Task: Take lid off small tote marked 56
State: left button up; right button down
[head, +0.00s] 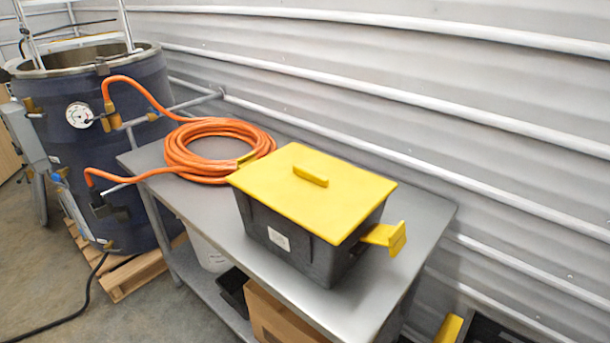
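A small dark grey tote (300,251) stands on a metal table. Its flat yellow lid (300,195) sits on top and covers the opening, with a raised yellow grip (311,176) near the middle. A yellow side handle (386,237) sticks out at the right of the tote, and another bit of yellow shows at its far left. A white label (278,239) is on the front wall, too small to read. Neither of my grippers is in view. The inside of the tote is hidden.
A coiled orange hose (215,150) lies left of the tote, running to a large blue drum (105,140) with a gauge. The grey table (225,220) has free room at the tote's front and right. A cardboard box (280,318) is below. Corrugated wall (400,80) stands behind.

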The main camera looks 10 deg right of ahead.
aim_at(329, 197)
jog(key=i+j, duration=0.15)
jog(key=j, duration=0.15)
jog(key=i+j, duration=0.15)
jog(key=j, duration=0.15)
jog(key=i+j, duration=0.15)
jog(key=j, duration=0.15)
jog(key=i+j, duration=0.15)
jog(key=j, duration=0.2)
